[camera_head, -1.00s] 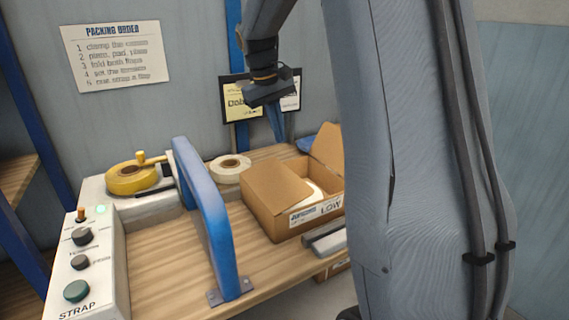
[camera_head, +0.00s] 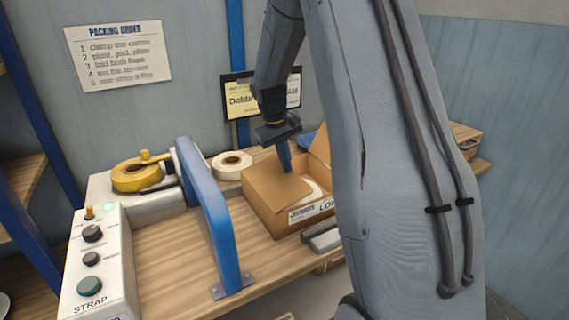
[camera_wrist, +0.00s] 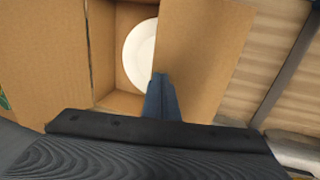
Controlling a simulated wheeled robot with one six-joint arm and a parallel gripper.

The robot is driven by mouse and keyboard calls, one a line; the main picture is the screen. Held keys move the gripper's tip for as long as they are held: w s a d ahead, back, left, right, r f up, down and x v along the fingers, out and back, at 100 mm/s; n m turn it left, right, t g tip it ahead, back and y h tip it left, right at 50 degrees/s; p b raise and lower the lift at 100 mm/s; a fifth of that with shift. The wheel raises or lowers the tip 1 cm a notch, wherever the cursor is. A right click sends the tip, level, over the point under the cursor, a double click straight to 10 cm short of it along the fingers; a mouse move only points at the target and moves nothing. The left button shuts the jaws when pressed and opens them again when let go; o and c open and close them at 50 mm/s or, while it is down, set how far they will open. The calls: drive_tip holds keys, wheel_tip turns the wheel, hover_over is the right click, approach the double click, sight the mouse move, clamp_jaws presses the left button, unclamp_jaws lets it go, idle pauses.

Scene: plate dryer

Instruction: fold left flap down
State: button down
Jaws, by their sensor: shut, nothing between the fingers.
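The cardboard box (camera_head: 264,212) stands on the packing table. Its left flap (camera_head: 272,186) leans inward over the left part of the opening, and it also shows in the wrist view (camera_wrist: 205,55). My gripper (camera_head: 287,168) is shut and empty, fingertips pointing down at the flap's inner edge. In the wrist view the blue fingers (camera_wrist: 161,95) overlap that edge; I cannot tell whether they touch it. A white plate (camera_wrist: 140,50) lies inside the box, partly hidden by the flap. The other flap (camera_head: 320,145) stands open at the right, partly behind my arm.
A blue strapping arch (camera_head: 212,220) stands left of the box. The control panel (camera_head: 97,265) is at the front left. A yellow tape dispenser (camera_head: 136,178) and a white tape roll (camera_head: 232,164) are behind. A grey clamp bar (camera_head: 322,236) lies in front of the box.

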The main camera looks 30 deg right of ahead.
drive_tip(key=b+x, duration=0.1)
drive_tip(key=x, duration=0.2)
drive_tip(key=shift+d+f, duration=0.1)
drive_tip(key=shift+d, duration=0.15)
drive_tip(key=shift+d+p+v, duration=0.15)
drive_tip(key=shift+p+v, duration=0.25)
drive_tip(key=shift+v, duration=0.2)
drive_tip(key=shift+d+p+v, duration=0.15)
drive_tip(key=shift+p+v, duration=0.2)
drive_tip(key=shift+v, duration=0.3)
drive_tip(key=d+b+v, duration=0.1)
drive_tip(key=d+v, duration=0.2)
drive_tip(key=v, duration=0.9)
drive_tip(key=shift+v, duration=0.75)
drive_tip(key=shift+a, duration=0.15)
